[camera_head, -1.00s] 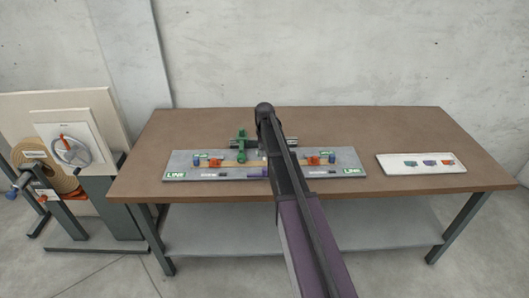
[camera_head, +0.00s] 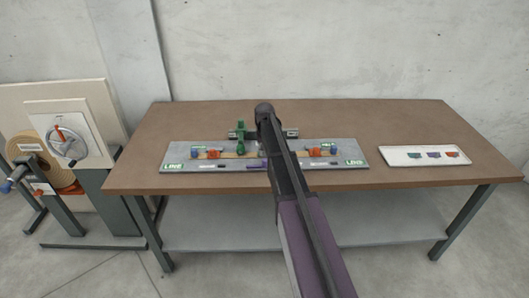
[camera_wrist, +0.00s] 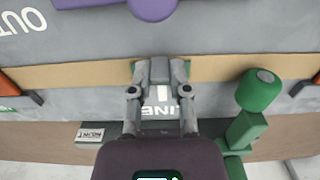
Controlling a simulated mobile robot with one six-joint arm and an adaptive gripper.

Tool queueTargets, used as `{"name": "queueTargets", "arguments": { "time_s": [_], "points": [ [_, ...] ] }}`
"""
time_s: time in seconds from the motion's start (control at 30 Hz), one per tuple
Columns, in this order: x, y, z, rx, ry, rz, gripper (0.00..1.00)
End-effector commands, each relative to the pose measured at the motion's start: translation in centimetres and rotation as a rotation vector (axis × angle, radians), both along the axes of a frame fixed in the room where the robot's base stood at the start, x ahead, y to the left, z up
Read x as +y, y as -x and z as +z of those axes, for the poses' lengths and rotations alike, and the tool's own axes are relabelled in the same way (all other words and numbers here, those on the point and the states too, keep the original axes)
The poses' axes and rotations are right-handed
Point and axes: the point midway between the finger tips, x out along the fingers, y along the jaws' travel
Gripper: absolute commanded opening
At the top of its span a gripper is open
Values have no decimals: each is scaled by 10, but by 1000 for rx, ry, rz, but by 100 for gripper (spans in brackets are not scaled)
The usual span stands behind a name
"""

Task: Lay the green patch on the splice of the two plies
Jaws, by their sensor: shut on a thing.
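The tan ply strip (camera_wrist: 80,75) runs across the grey board in the wrist view. In the head view it shows as a thin tan band (camera_head: 228,155), partly behind my arm. My gripper (camera_wrist: 160,72) is over the middle of the strip and shut on the green patch (camera_wrist: 187,67). Only green edges show on either side of the fingertips. The patch lies over the strip in the view; I cannot tell whether it touches it. The splice is hidden under the fingers. In the head view my arm hides the gripper tips.
The grey board (camera_head: 180,163) lies on the brown table (camera_head: 400,125). A green clamp-like part (camera_wrist: 258,95) stands close beside my gripper. Orange blocks (camera_head: 213,154) and blue knobs (camera_head: 194,153) flank the strip. A white tray (camera_head: 400,161) with small coloured pieces lies at the right.

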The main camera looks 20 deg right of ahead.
Motion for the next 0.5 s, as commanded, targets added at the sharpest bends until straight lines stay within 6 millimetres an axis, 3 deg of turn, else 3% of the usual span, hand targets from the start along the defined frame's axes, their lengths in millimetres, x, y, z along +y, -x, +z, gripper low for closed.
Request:
{"name": "queueTargets", "arguments": {
  "time_s": [0.37, 0.4, 0.5],
  "points": [
    [0, 0, -1, 0, 0, 0, 1],
    [0, 0, -1, 0, 0, 0, 36],
    [0, 0, -1, 0, 0, 0, 64]
  ]
}}
